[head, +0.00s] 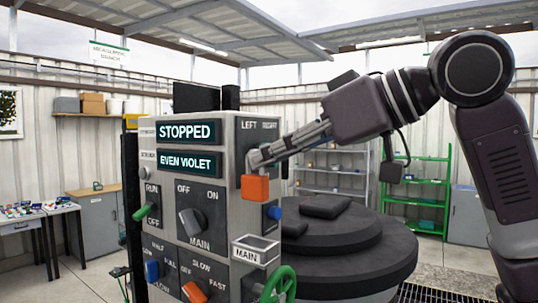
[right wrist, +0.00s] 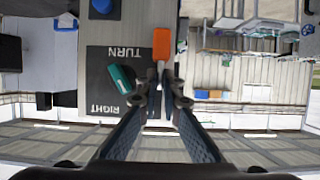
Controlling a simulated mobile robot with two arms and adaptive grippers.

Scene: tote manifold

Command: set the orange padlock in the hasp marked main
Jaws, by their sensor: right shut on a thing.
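The orange padlock (head: 255,188) hangs in front of the right part of the grey control panel, below my right gripper (head: 256,160). In the right wrist view the orange padlock (right wrist: 162,43) shows just beyond the shut fingertips (right wrist: 162,82), beside the panel's edge. The fingers hide its top. A light bracket with a MAIN plate (head: 249,256) sits lower on the panel, below the padlock and apart from it. A grey rotary switch (head: 191,223), also marked MAIN, with OFF and ON above it, is to the left. My left gripper is not in view.
A blue knob (head: 274,213) and a green handwheel (head: 279,286) stick out near the MAIN bracket. A dark round table (head: 365,250) stands behind. A teal lever (right wrist: 119,78) lies close to the fingers.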

